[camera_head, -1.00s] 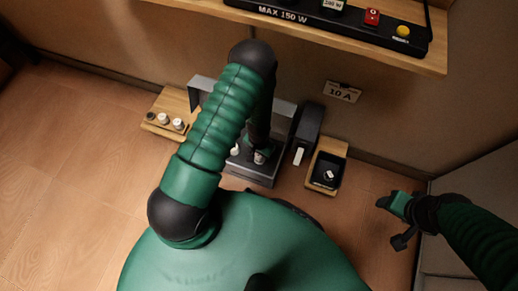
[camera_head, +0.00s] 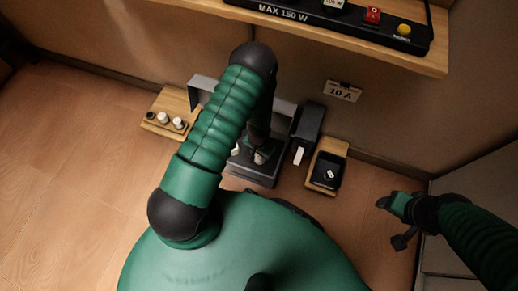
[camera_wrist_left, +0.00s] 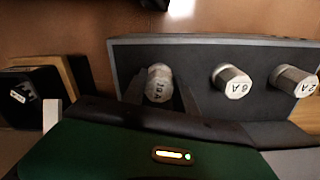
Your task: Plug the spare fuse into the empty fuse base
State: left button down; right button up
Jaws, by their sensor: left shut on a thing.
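A white fuse marked 10 A (camera_wrist_left: 159,84) stands between the fingers of my left gripper (camera_wrist_left: 160,95), which is shut on it. The fuse is at the dark grey fuse panel (camera_wrist_left: 205,50), in line with two fuses marked 6 A (camera_wrist_left: 232,80) and 2 A (camera_wrist_left: 293,80). Its lower end is hidden, so I cannot tell how deep it sits. In the head view my left gripper (camera_head: 256,148) is over the grey panel (camera_head: 252,176), mostly behind my arm. My right gripper (camera_head: 397,208) hangs apart at the right; its jaws are unclear.
A black tray (camera_head: 317,181) on a wooden base holds a small white piece (camera_head: 329,174). A black box with a white lever (camera_head: 299,156) stands between panel and tray. A wooden holder (camera_head: 160,103) with white fuses is left. A shelf (camera_head: 340,35) overhangs the back.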

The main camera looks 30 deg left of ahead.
pick_arm(q)
jog(key=shift+f, duration=0.35)
dwell(0.6)
jog(key=shift+c, duration=2)
grip_release()
jog(key=shift+r, duration=0.1)
notch_tip(320, 180, up, 7)
jog(key=p, duration=0.6)
